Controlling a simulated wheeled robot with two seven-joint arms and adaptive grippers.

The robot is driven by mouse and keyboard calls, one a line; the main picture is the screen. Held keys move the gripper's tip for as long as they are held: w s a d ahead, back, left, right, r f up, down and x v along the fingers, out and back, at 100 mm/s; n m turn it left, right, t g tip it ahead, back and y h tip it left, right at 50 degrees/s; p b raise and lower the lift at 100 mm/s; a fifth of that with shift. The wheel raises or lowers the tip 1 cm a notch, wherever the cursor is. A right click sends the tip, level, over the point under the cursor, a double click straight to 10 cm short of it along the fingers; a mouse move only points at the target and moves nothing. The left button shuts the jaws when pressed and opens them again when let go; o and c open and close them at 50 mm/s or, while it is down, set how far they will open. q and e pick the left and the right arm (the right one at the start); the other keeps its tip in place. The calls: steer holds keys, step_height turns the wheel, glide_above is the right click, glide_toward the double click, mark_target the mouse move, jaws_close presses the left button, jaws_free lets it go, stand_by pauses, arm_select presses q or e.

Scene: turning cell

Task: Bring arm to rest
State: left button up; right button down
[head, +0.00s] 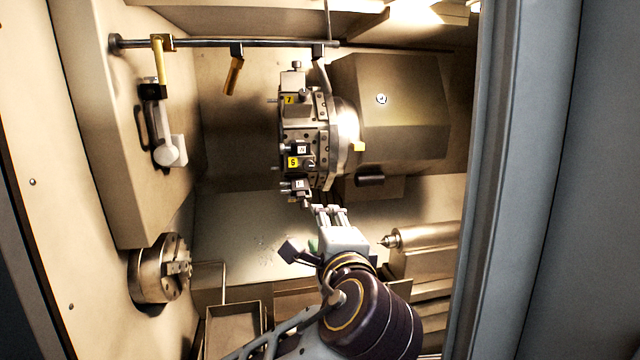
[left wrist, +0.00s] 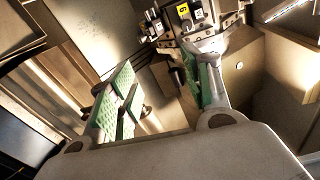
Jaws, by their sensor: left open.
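My left arm reaches into the machine from the bottom of the head view. My left gripper (head: 328,212) is just below the tool turret (head: 308,140). In the left wrist view the gripper's (left wrist: 160,98) green-padded fingers stand wide apart with nothing between them. The turret (left wrist: 205,38) shows past the fingertips there. I cannot tell whether the gripper touches the turret. My right gripper does not show in either view.
A chuck (head: 158,270) sits on the left wall, and a pointed tailstock centre (head: 420,238) is at right of my wrist. A rail (head: 220,42) runs across the top. A tray (head: 234,328) lies low. The blue-grey door frame (head: 520,180) bounds the right side.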

arm_select(q)
steer(key=a+f+n+g+h, duration=0.1)
steer(key=a+f+n+g, duration=0.35)
steer(key=f, duration=0.85)
steer(key=a+f+n+g+h, duration=0.1)
steer(key=a+f+n+g, duration=0.35)
steer(key=f, duration=0.75)
steer(key=s+a+f+n+g+h, duration=0.1)
steer(key=s+a+f+n+g, duration=0.15)
steer(key=s+a+f, duration=0.6)
steer(key=s+a+f+n+g, duration=0.1)
steer(key=s+a+f+n, duration=0.4)
steer(key=s+f, duration=0.5)
step_height(320, 180, down, 33)
steer(key=s+m+g, duration=0.1)
steer(key=g, duration=0.1)
steer(key=s+a+f, duration=0.2)
steer(key=s+f, duration=0.8)
steer(key=s, duration=0.1)
steer(key=s+a+f, duration=0.3)
steer(key=s+f, duration=0.7)
steer(key=s, duration=0.1)
steer(key=shift+s+f+g, duration=0.35)
steer(key=shift+s+f, duration=0.05)
steer(key=shift+m, duration=0.25)
